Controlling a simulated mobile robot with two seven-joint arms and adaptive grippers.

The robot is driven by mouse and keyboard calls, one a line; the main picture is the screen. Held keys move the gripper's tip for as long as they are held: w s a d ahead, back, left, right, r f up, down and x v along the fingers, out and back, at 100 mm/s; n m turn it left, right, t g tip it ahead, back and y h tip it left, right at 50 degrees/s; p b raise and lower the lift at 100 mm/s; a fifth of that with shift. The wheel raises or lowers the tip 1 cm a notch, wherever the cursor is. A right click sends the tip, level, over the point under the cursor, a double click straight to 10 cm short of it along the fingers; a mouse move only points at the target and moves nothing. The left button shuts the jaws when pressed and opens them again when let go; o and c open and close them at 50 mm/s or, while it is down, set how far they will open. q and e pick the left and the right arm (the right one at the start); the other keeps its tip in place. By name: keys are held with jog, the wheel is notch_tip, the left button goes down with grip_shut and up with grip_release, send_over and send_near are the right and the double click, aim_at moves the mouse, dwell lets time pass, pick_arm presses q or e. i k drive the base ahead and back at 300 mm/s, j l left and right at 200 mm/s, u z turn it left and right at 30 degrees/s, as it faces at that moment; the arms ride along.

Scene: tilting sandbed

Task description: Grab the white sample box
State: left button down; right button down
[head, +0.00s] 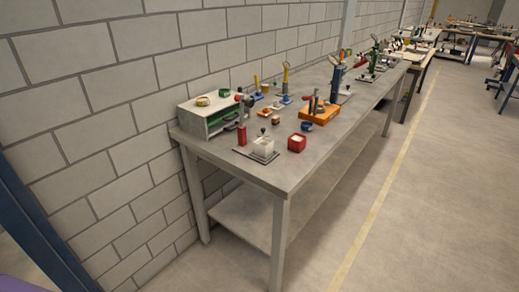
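A small white box (264,144) sits on a flat grey plate (258,156) near the front left end of the long grey workbench (285,178). It looks like the white sample box, with a small dark knob on or just behind its top. A red box (297,143) with a pale top stands just to its right, apart from it. Neither of my grippers shows in the head view, and nothing is seen touching the white box.
A grey-and-green open case (208,119) and a red upright tool (242,132) stand left of the plate. An orange tray (319,114) and several tools lie farther back. A block wall (150,60) runs behind the bench. The floor (410,200) to the right is clear.

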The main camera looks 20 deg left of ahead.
aim_at(264, 147)
jog(key=i+l+u, duration=0.1)
jog(key=u, duration=0.3)
jog(key=i+l+u, duration=0.1)
jog(key=u, duration=0.3)
jog(key=i+l+u, duration=0.1)
jog(key=l, duration=0.25)
jog(key=i+l+u, duration=0.15)
jog(key=l, duration=0.25)
jog(key=l+u, duration=0.1)
jog(key=l, duration=0.25)
jog(key=i, duration=0.05)
